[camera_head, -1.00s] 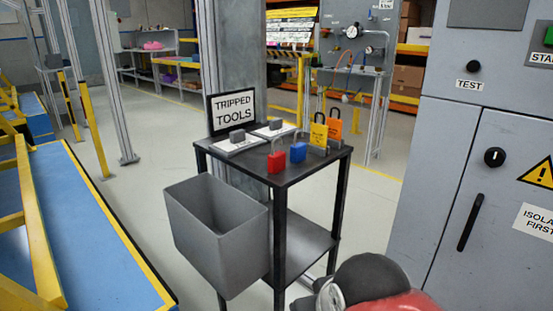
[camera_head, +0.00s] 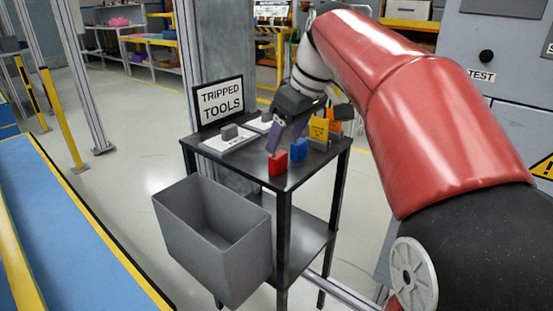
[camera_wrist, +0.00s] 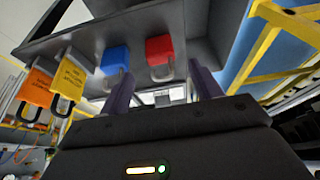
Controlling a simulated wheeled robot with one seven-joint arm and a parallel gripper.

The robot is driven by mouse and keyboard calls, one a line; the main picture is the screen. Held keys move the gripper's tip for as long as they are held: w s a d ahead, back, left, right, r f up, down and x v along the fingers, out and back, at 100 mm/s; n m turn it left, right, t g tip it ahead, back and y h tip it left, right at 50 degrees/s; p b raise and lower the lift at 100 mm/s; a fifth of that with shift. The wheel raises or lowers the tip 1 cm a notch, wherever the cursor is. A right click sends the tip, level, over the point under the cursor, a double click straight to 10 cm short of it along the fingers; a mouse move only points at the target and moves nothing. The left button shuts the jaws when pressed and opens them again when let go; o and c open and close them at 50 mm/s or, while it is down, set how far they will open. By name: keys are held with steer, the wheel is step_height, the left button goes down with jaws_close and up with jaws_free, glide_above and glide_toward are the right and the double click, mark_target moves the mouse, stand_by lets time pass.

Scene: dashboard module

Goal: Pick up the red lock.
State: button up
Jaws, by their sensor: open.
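The red lock (camera_head: 278,163) stands on the dark table top (camera_head: 297,180) near its front edge. In the wrist view the red lock (camera_wrist: 159,50) appears with its metal shackle toward my gripper. My gripper (camera_head: 284,134) is open and empty, above and just behind the red lock. In the wrist view its two purple fingers (camera_wrist: 160,74) stand apart, with the red lock showing beyond the gap between them. I cannot tell how far the fingertips are from the shackle. In the head view my gripper hides the shackle.
A blue lock (camera_head: 298,149) stands just right of the red lock. Yellow (camera_head: 319,129) and orange (camera_head: 343,112) tagged locks stand farther back. A grey bin (camera_head: 222,243) hangs at the left side.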

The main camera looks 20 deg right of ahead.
mark_target(279, 154)
steer(key=x, duration=0.6)
steer(key=shift+s, duration=0.1)
steer(key=c, duration=1.1)
